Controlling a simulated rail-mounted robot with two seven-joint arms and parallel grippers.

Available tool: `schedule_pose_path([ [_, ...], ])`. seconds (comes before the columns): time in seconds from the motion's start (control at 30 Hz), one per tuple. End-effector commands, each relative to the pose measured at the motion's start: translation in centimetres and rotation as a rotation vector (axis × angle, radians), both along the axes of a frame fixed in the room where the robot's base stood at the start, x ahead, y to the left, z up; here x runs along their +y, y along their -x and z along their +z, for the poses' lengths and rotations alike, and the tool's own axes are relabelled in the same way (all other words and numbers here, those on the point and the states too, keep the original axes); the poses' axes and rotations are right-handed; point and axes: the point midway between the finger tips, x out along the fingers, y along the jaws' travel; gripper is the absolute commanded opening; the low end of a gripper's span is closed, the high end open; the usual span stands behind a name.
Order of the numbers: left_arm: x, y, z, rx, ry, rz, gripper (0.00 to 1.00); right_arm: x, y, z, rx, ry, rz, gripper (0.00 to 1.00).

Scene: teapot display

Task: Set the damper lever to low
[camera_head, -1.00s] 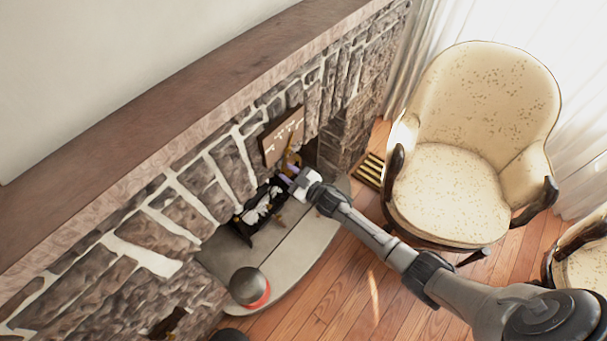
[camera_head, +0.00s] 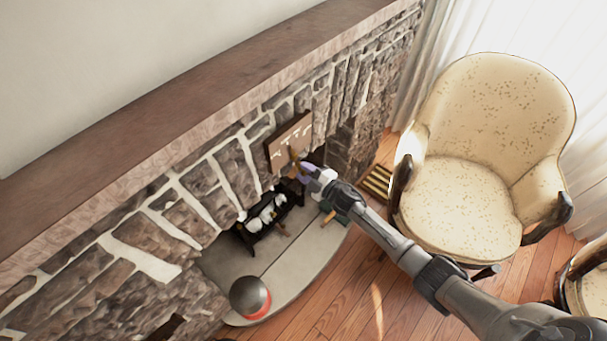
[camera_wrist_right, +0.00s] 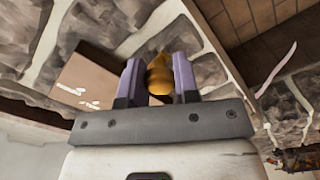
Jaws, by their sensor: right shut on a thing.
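The damper lever is a golden-brown handle (camera_head: 294,157) in front of a dark brown plate (camera_head: 284,145) with white markings on the stone fireplace. My right gripper (camera_head: 299,171) is at the handle. In the right wrist view, the rounded golden knob (camera_wrist_right: 159,74) sits between the two purple fingers, which are shut on it. The plate (camera_wrist_right: 88,72) shows to the left there, its markings too small to read. My left gripper is not in view.
A black rack with white logs (camera_head: 264,216) stands on the grey hearth below. A round dark object with a red band (camera_head: 249,295) sits at the hearth's front. A cream armchair (camera_head: 460,190) stands right of my arm. A wooden mantel (camera_head: 180,105) runs above.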

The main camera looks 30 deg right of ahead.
Motion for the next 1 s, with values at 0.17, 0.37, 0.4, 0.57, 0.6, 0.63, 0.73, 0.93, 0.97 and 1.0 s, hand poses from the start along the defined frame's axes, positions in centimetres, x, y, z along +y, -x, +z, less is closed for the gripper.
schedule_pose_path([
  [0.17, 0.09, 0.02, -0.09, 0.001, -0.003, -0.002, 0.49, -0.19, -0.06, 0.1, -0.007, 0.023, -0.001, 0.0],
  [0.37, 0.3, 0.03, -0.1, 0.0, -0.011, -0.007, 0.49, -0.23, -0.07, 0.12, -0.009, 0.028, -0.001, 0.0],
  [0.4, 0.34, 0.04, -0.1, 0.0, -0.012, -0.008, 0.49, -0.23, -0.07, 0.12, -0.009, 0.028, -0.001, 0.0],
  [0.57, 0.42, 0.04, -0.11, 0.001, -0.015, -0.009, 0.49, -0.22, -0.07, 0.13, -0.008, 0.027, -0.001, 0.0],
  [0.6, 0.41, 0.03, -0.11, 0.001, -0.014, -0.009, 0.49, -0.23, -0.07, 0.12, -0.008, 0.027, -0.001, 0.31],
  [0.63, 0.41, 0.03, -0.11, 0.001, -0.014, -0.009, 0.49, -0.22, -0.07, 0.13, -0.008, 0.027, -0.001, 0.34],
  [0.73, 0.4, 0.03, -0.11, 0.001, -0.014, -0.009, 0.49, -0.22, -0.07, 0.11, -0.008, 0.027, -0.001, 0.43],
  [0.93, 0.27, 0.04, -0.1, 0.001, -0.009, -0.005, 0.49, -0.21, -0.06, 0.09, -0.008, 0.027, -0.001, 0.55],
  [0.97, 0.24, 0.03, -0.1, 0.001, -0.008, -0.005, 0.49, -0.21, -0.06, 0.09, -0.008, 0.027, -0.001, 0.55],
  [1.0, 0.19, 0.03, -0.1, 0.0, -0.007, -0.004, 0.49, -0.21, -0.06, 0.09, -0.007, 0.026, 0.0, 0.55],
])
